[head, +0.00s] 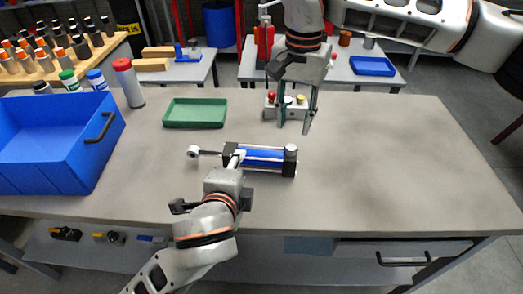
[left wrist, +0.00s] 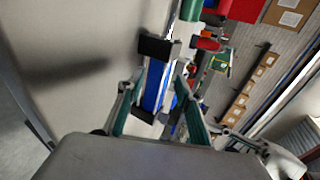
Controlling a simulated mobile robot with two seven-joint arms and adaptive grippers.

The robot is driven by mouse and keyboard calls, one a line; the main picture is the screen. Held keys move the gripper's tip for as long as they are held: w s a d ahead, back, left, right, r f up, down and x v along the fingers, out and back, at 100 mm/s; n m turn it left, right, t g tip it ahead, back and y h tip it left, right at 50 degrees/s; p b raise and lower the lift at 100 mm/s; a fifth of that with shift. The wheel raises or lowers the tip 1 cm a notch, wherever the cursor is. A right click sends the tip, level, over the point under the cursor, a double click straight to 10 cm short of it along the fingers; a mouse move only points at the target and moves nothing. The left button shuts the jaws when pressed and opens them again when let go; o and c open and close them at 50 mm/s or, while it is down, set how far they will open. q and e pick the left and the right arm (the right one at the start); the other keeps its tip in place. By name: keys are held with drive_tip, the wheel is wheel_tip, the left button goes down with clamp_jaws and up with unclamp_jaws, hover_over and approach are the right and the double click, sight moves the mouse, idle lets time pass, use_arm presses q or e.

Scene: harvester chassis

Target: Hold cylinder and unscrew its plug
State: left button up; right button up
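The cylinder (head: 262,157) lies on the grey table, with a blue barrel, silver rods, black end blocks and a rod eye at its left end. It also shows in the left wrist view (left wrist: 153,86). A dark upright round piece with a light top, apparently the plug (head: 291,150), sits at its right end. My left gripper (head: 236,160) is at the left part of the cylinder. In the left wrist view its fingers are apart on either side of the cylinder; contact is unclear. My right gripper (head: 296,122) points down, open and empty, behind the cylinder's right end.
A small box with coloured buttons (head: 271,111) stands behind the right gripper's fingers. A green tray (head: 195,113) lies behind the cylinder. A blue bin (head: 40,150) and a red-capped bottle (head: 129,84) stand at left. The table's right side is clear.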

sight(260, 159)
use_arm(q)
drive_tip(key=shift+x, duration=3.45)
use_arm(e)
drive_tip(key=shift+s, duration=0.1)
use_arm(q)
drive_tip(key=shift+a, duration=0.1)
